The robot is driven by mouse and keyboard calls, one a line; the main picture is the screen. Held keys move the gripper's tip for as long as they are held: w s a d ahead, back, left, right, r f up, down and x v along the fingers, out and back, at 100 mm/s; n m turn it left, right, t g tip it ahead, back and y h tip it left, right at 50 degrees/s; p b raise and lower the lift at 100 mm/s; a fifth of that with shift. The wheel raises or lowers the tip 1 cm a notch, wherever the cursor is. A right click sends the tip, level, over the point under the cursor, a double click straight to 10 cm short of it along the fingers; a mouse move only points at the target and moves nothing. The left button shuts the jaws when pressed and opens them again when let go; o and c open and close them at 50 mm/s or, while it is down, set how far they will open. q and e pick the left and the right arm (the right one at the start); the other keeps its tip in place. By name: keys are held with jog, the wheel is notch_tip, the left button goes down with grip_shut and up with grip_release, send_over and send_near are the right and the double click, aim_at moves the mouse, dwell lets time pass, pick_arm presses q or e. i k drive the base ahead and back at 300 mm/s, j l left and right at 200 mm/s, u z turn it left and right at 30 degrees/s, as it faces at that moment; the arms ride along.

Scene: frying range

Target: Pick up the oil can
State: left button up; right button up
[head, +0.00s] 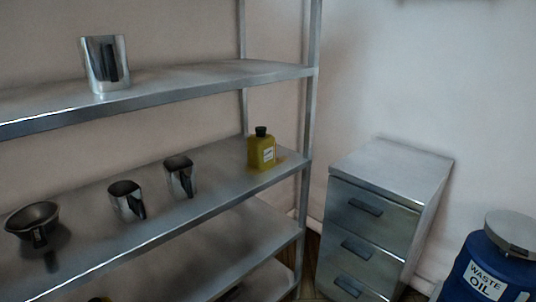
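A yellow oil can (262,151) with a black cap and a pale label stands upright on the middle shelf (215,200), near its right end by the corner post. There is some free space around it. A small part of another yellow thing with a dark top shows at the bottom edge of the view, on a lower shelf; it is mostly cut off. Neither of my grippers shows in the head view.
Metal jugs (126,200) (180,176) and a dark bowl (33,222) share the middle shelf. A metal jug (105,64) stands on the top shelf. A steel drawer cabinet (385,205) and a blue waste oil drum (490,268) stand at the right.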

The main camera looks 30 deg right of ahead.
aim_at(260, 146)
jog(key=l+z, duration=0.3)
jog(key=z, duration=0.15)
jog(key=i+l+z, duration=0.2)
jog(key=z, duration=0.25)
jog(key=l, duration=0.1)
